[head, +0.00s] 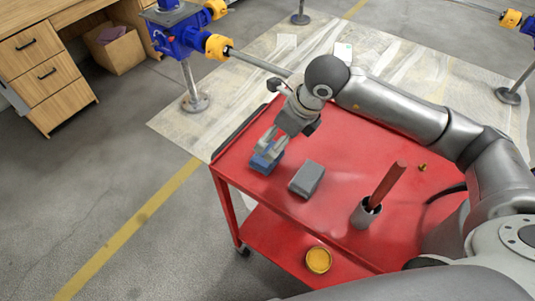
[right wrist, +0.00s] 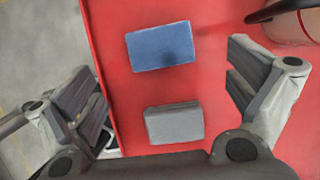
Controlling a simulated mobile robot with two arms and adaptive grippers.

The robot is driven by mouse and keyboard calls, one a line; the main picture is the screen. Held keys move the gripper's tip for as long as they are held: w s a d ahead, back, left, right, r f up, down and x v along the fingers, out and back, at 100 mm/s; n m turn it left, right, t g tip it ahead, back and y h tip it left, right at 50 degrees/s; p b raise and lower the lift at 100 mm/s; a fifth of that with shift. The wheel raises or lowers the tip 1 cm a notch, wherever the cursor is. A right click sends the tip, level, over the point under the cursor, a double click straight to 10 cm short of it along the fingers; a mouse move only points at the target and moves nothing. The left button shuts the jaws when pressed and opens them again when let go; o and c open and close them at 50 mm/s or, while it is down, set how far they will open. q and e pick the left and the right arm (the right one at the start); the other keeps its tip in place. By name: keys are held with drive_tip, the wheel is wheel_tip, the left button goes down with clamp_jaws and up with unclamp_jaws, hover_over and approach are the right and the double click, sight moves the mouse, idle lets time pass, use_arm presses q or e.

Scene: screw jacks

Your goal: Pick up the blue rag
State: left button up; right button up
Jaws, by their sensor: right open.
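The blue rag (head: 263,163) is a folded, block-like cloth lying on the red cart top (head: 335,220) near its left edge. It also shows in the right wrist view (right wrist: 160,47), flat on the red surface. My right gripper (head: 270,146) is above the blue rag in the head view and hides part of it. In the right wrist view, its two fingers (right wrist: 168,82) are spread wide and nothing is between them in their grasp. I cannot tell the exact height above the rag. My left gripper is not in view.
A grey folded block (head: 307,179) lies close beside the rag. A grey cup (head: 365,214) holding a red stick (head: 388,184) stands farther right. A yellow round tin (head: 318,260) sits on the lower shelf. A blue and yellow screw jack (head: 180,38) stands behind the cart.

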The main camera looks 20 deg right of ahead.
sight(266, 152)
drive_tip(key=x, duration=0.4)
drive_tip(key=shift+s, duration=0.15)
drive_tip(key=p+x, duration=0.1)
drive_tip(key=x, duration=0.3)
drive_tip(key=shift+f, duration=0.2)
drive_tip(key=shift+a+f, duration=0.1)
drive_tip(key=shift+f, duration=0.35)
drive_tip(key=c, duration=0.9)
drive_tip(key=shift+r, duration=0.1)
